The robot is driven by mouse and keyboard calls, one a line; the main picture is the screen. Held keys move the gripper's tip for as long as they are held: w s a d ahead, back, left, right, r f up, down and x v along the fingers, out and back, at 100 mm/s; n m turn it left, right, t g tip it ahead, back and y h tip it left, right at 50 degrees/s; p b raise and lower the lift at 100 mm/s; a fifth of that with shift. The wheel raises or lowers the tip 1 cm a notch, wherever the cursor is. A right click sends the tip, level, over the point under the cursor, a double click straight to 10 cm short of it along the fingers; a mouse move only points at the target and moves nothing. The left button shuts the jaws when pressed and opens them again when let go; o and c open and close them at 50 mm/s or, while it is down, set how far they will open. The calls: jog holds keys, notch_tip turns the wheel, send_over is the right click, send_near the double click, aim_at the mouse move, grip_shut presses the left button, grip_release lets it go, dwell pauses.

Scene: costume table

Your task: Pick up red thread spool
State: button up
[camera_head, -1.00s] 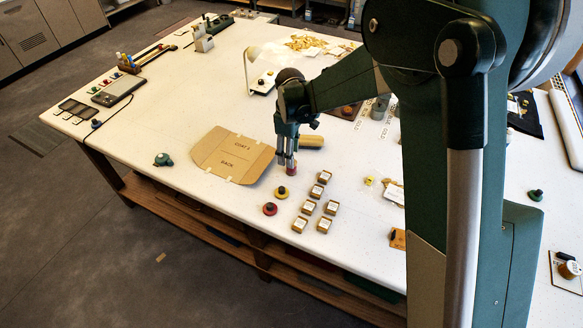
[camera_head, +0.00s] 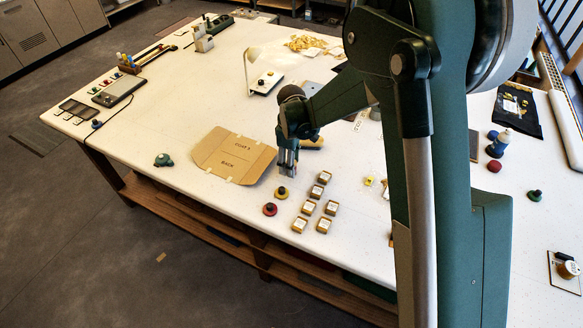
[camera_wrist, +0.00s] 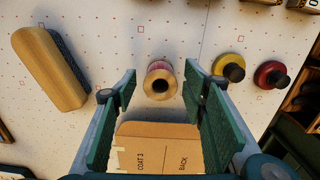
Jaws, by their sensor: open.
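The red thread spool (camera_wrist: 159,82) stands on the white table, seen from above in the wrist view. It has a pale wooden end with a dark hole and a pinkish-red rim. My gripper (camera_wrist: 160,84) is open, with its green-padded fingers to the left and right of the spool and a gap on each side. In the head view my gripper (camera_head: 287,171) points down at the table beside the card pattern, and its fingers hide the spool there.
A brush (camera_wrist: 50,68) lies left of the spool in the wrist view. A yellow disc (camera_wrist: 229,67) and a red disc (camera_wrist: 270,74), both with black knobs, lie to the right. The card pattern (camera_head: 234,155) is close by. Several small labelled boxes (camera_head: 317,191) stand near the front edge.

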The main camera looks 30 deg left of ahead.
jog(key=shift+f, duration=0.45)
jog(key=c, duration=1)
